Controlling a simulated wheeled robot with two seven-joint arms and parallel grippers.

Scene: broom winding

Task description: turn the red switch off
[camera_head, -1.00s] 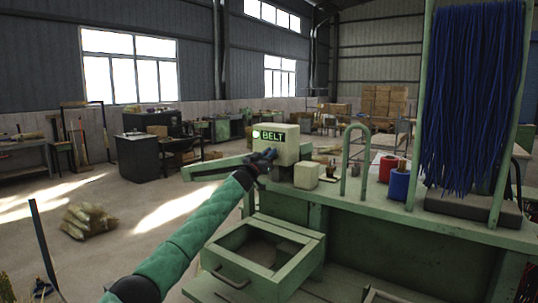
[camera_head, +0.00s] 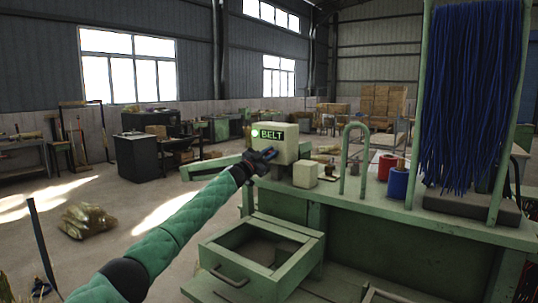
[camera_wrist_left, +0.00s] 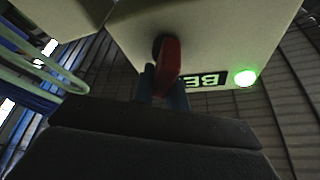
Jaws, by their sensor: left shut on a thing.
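The red switch (camera_wrist_left: 168,62) sits on a cream control box (camera_head: 285,143), which has a dark BELT label (camera_head: 272,134) and a lit green lamp (camera_wrist_left: 245,78). In the left wrist view, the switch's red handle hangs between the blue fingertips of my left gripper (camera_wrist_left: 163,92), which is shut on it. In the head view, my left gripper (camera_head: 264,155) is at the front of the box, below the label, and hides the switch there. My right gripper is not in view.
The box stands on a green workbench (camera_head: 400,215) with an open drawer (camera_head: 240,281) below. A smaller cream block (camera_head: 305,174), a green hoop (camera_head: 345,160), red and blue spools (camera_head: 398,182) and hanging blue bristles (camera_head: 475,100) are to the right.

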